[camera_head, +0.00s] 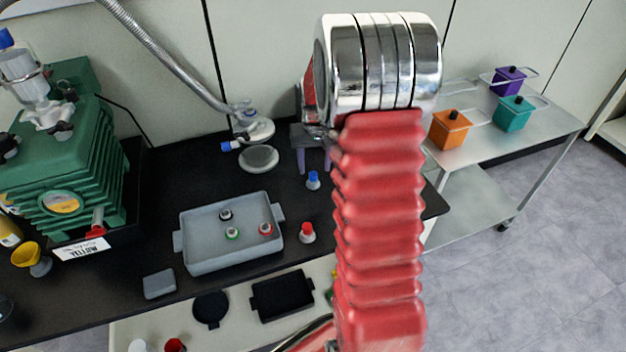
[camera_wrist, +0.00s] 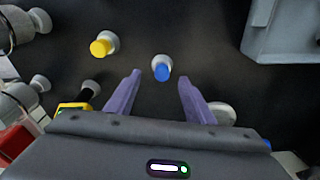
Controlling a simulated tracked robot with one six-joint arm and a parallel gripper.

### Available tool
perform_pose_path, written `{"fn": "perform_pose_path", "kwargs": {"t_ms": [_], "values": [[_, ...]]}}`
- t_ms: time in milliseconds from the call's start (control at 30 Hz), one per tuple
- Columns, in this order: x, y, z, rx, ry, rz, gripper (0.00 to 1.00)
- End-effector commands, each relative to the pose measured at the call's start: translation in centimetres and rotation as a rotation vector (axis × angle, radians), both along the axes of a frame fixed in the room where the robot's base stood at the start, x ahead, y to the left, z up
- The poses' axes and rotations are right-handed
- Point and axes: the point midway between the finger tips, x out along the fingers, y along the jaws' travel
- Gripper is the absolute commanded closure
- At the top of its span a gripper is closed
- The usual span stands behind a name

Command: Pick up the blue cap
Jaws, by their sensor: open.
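The blue cap (camera_head: 313,175) sits on a small pale-based piece on the black bench, right of the grey tray. It also shows in the wrist view, where the blue cap (camera_wrist: 162,72) lies in the gap near my fingertips. My gripper (camera_head: 314,168) has two purple fingers, spread apart, with nothing held between them. In the wrist view my gripper (camera_wrist: 160,77) has one finger on each side of the cap, apart from it. The height of the fingers over the bench is hard to tell.
The grey tray (camera_head: 187,252) holds several small capped pieces. A red-capped piece (camera_head: 307,232) stands beside it. A yellow-capped piece (camera_wrist: 102,46) is left of the blue cap in the wrist view. A glass flange with a metal hose (camera_head: 250,125) stands behind. A steel cart (camera_head: 545,125) is at right.

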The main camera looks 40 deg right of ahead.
Motion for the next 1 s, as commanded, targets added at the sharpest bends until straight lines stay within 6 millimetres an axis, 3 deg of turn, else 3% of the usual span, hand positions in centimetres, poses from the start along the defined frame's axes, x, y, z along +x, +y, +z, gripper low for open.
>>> {"fn": "perform_pose_path", "kwargs": {"t_ms": [267, 633, 1000], "values": [[0.0, 0.1, -0.6, 0.001, 0.002, 0.000, 0.52], [0.5, 0.2, -4.9, 0.001, 0.003, 0.000, 0.52], [0.6, 0.2, -5.2, 0.000, 0.000, 0.001, 0.52]]}}
